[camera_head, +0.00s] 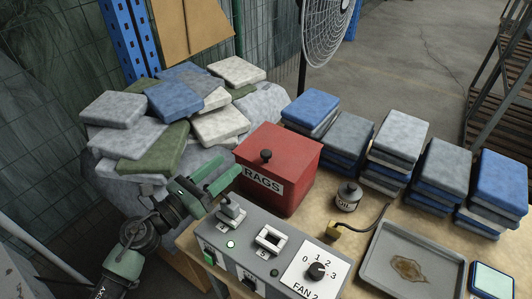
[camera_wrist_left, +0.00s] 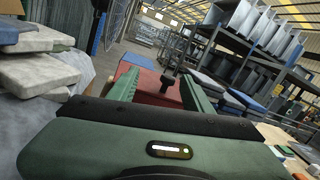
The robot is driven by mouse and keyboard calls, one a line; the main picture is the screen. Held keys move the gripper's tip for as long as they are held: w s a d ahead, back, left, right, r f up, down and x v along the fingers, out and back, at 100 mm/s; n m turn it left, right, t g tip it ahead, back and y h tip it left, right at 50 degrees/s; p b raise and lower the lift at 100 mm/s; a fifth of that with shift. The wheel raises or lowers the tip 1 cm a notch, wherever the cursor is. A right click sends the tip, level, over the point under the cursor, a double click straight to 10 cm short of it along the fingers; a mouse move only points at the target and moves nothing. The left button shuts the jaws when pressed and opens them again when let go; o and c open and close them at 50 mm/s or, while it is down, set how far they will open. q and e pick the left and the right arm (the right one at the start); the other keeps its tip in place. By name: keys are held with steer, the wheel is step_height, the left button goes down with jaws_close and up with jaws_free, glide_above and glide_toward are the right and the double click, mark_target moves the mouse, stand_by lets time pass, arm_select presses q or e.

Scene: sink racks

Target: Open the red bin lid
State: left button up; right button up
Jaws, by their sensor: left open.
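The red bin (camera_head: 289,195) stands on the table and bears a "RAGS" label (camera_head: 263,180). Its red lid (camera_head: 290,146) sits flat and closed on top, with a black knob (camera_head: 266,155) standing up from it. My left gripper (camera_head: 222,173) is open and empty, left of the bin, with its green fingers pointing toward the knob. In the left wrist view the knob (camera_wrist_left: 168,82) shows between the two spread fingers, beyond them and apart from them, with the red lid (camera_wrist_left: 148,92) around it. My right gripper is not in view.
A grey control panel (camera_head: 275,262) with a lever, switch and dial lies in front of the bin. Folded cloth stacks (camera_head: 345,141) stand behind and right. A cloth heap (camera_head: 160,130) lies left. A grey tray (camera_head: 447,262) is at right.

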mark_target(262, 155)
arm_select(q)
steer(key=m, duration=0.1)
steer(key=d+f+m+g, duration=0.1)
steer(key=m+g, duration=0.1)
steer(key=shift+s+d+f+m+h, duration=0.15)
steer(key=shift+s+f+m+h, duration=0.15)
steer(key=shift+m, duration=0.1)
steer(key=shift+w+d, duration=0.15)
steer(key=shift+d, duration=0.1)
steer(key=p+x, duration=0.2)
steer(key=x, duration=0.8)
steer(key=shift+d, duration=0.1)
steer(key=shift+w+d+f, duration=0.1)
steer(key=shift+w+d, duration=0.3)
steer(key=shift+d, duration=0.15)
jaws_close()
